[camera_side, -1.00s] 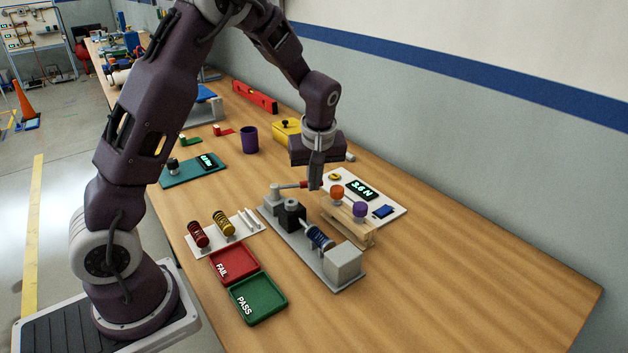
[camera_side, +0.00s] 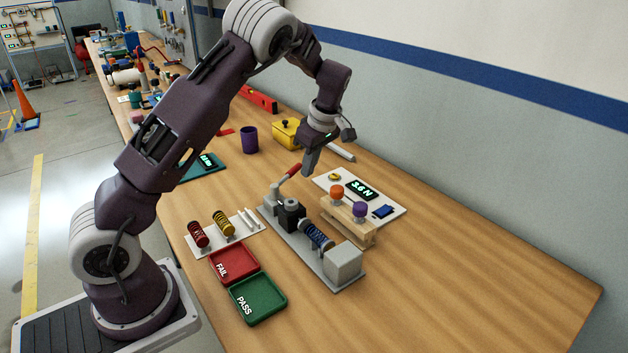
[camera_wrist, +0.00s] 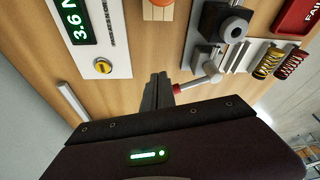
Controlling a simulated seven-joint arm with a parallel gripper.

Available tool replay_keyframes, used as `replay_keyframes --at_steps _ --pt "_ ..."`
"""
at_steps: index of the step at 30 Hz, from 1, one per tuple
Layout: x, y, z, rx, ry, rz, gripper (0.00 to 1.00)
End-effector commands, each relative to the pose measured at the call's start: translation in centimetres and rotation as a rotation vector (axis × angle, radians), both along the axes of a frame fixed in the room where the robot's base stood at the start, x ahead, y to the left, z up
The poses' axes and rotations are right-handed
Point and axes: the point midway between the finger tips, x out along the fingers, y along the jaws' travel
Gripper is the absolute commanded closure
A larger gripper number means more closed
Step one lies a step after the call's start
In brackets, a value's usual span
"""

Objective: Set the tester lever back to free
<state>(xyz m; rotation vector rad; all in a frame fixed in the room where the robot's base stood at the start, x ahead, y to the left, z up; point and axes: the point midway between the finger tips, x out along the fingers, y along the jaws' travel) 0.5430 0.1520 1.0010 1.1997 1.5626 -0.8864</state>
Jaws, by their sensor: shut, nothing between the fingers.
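The tester (camera_side: 343,262) is a grey base with a black block, a blue spring (camera_side: 318,236) and a light grey end block. Its lever (camera_side: 290,172) has a red grip and points up and to the right from the pivot at the tester's far end. In the wrist view the lever's red part (camera_wrist: 180,89) shows beside the fingers, partly hidden by my gripper housing. My gripper (camera_side: 308,172) is shut with nothing in it, fingers pointing down right beside the red grip. The fingers also show in the wrist view (camera_wrist: 158,80); whether they touch the lever is unclear.
A white panel (camera_side: 391,208) with a 3.6 N display lies right of the tester. A wooden stand (camera_side: 345,231) carries orange and purple knobs. A rack with red and yellow springs (camera_side: 222,226), a red FAIL tray (camera_side: 233,251) and a green PASS tray (camera_side: 280,304) lie left.

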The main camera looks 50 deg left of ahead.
Motion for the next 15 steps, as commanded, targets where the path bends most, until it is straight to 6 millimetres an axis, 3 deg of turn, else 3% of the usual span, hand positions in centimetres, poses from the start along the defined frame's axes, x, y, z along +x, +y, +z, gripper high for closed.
replay_keyframes --at_steps 15 --pt "0.0 2.0 0.0 0.001 0.0 0.212 1.0"
